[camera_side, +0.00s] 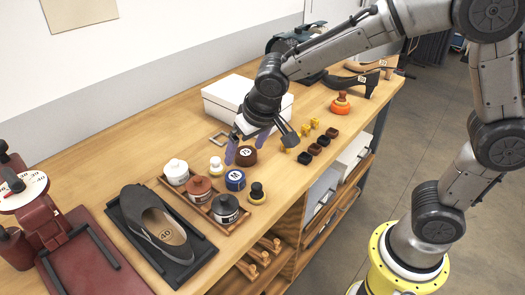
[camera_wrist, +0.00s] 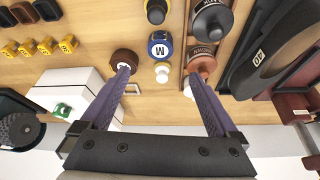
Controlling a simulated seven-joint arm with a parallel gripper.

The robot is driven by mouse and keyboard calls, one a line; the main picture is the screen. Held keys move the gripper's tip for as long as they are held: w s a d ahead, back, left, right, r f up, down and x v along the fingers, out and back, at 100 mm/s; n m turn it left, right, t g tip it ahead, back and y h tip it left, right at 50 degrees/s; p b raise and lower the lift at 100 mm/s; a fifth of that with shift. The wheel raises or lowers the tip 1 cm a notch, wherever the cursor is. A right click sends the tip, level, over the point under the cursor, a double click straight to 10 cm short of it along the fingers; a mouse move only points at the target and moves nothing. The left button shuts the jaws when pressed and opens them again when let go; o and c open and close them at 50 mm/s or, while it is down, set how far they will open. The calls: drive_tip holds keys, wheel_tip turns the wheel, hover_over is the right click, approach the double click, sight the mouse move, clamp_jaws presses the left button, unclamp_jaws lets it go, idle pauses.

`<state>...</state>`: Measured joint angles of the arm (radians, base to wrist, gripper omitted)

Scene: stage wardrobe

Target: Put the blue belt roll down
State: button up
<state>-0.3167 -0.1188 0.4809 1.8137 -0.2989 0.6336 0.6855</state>
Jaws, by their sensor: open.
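The blue belt roll (camera_side: 235,180), with a white label on top, rests on the wooden table beside the jar tray. It also shows in the wrist view (camera_wrist: 160,45), with an M on its label, beyond my fingertips. My gripper (camera_side: 246,152) is open and empty, its purple fingers spread wide above the table. In the wrist view my gripper (camera_wrist: 156,76) has the brown roll (camera_wrist: 123,60) near its left fingertip and jars near its right one. The blue roll is apart from both fingers.
The tray (camera_side: 217,222) holds several jars. A white-knobbed piece (camera_side: 216,165) and a black-knobbed piece (camera_side: 257,193) stand close to the blue roll. A white box (camera_side: 222,99) is behind my gripper. Small yellow and dark pieces (camera_side: 304,158) stand to the right. A dark shoe (camera_side: 158,225) lies at left.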

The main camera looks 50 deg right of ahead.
drive_tip(key=s+d+r, duration=0.6)
drive_tip(key=s, duration=0.2)
drive_tip(key=s+d+r+n+t, duration=0.1)
drive_tip(key=s+d, duration=0.1)
drive_tip(key=s, duration=1.3)
drive_tip(key=shift+d+n+y, duration=0.3)
drive_tip(key=shift+d+n, duration=0.1)
